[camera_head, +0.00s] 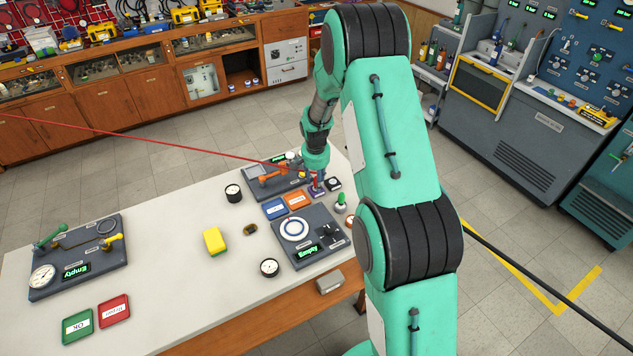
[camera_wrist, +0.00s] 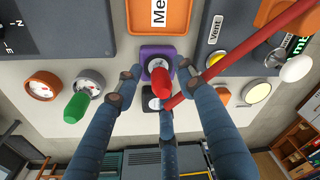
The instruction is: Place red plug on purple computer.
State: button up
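The purple computer (camera_wrist: 147,51) is a small block on the white table, in the middle of the wrist view. It also shows in the head view (camera_head: 318,191). The red plug (camera_wrist: 160,82) stands over the purple block's top, and seems to be on it; the exact contact is hidden. Its red cable (camera_wrist: 245,55) runs off to the upper right in the wrist view. My gripper (camera_wrist: 160,78) has its three fingers spread around the plug, with visible gaps at the left and right fingers. In the head view the gripper (camera_head: 315,172) is partly hidden and small.
A grey dial panel (camera_head: 307,252) is in front. The taut red cable (camera_head: 150,136) crosses above the table's back.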

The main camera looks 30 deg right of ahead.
notch_tip(320, 180, up, 12)
jog(key=s+a, duration=0.1)
jog(key=shift+s+f+p, duration=0.15)
jog(key=shift+p, duration=0.3)
dwell(0.4)
jog(key=s+a+r+n+t, duration=0.1)
jog(key=s+a+r, duration=0.3)
jog(key=s+r, duration=0.3)
jog(key=s+a+r+n, duration=0.2)
jog(key=s+a+r, duration=0.25)
jog(key=r, duration=0.45)
jog(key=s+a+r+n+t, duration=0.1)
jog(key=s+a+r, duration=0.4)
jog(key=r, duration=0.3)
jog(key=s+a+r+n, duration=0.1)
jog(key=s+a+r, duration=0.1)
jog(key=s, duration=0.6)
jog(key=s+a+r+n+t, duration=0.1)
jog(key=s+a+r+n, duration=0.1)
jog(key=s, duration=0.6)
jog(key=s+a+r+n+t, duration=0.1)
jog(key=s+a, duration=0.3)
jog(key=s, duration=0.4)
jog(key=shift+s+a+r+n+y, duration=0.15)
jog(key=shift+s+r+n+y, duration=0.1)
jog(key=shift+r+n+y, duration=0.2)
